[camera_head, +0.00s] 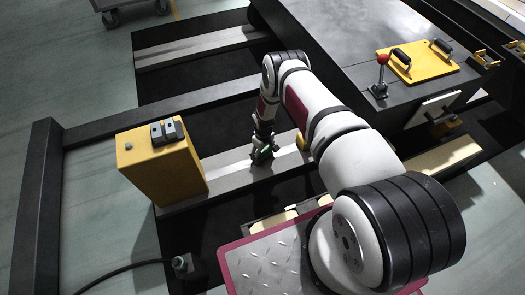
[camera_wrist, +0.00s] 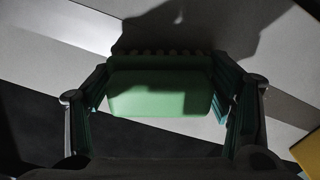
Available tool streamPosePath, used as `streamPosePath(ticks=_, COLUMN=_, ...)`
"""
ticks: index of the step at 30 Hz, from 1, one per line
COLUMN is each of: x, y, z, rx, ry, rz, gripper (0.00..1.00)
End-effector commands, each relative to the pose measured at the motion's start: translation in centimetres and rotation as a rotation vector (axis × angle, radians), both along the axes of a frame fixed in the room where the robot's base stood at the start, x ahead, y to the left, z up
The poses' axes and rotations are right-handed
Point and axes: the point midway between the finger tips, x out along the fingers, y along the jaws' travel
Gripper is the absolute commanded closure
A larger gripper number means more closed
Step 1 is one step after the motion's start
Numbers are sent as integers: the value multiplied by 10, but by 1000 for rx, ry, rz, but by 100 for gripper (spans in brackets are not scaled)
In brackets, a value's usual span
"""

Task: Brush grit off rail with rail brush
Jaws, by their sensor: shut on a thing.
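My gripper (camera_head: 262,156) is low over the light grey rail (camera_head: 226,177), between the yellow box and the dark body at the right. It is shut on the rail brush, a green block (camera_wrist: 160,92) between both fingers in the wrist view. A row of brownish bristle tufts shows along the block's far edge. The brush shows only as a small green patch in the head view. The rail (camera_wrist: 35,62) runs diagonally beneath it in the wrist view. I cannot tell whether the bristles touch the rail. I cannot make out grit; shadow covers part of the rail.
A yellow box (camera_head: 160,172) with a grey two-part piece on top stands at the rail's left end. At the right is a large dark body (camera_head: 345,50) with a red-knobbed lever (camera_head: 382,66) and a yellow plate with handles (camera_head: 416,62). Dark gaps flank the rail.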

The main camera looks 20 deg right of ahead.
Motion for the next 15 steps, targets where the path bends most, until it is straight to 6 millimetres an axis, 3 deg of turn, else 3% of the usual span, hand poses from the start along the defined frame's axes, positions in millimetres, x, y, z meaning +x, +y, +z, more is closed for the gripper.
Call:
streamPosePath(ticks=9, x=-26, y=0, z=1, rx=0, ry=3, rz=1, gripper=66)
streamPosePath(ticks=15, x=-29, y=0, z=0, rx=0, ry=1, rz=1, gripper=66)
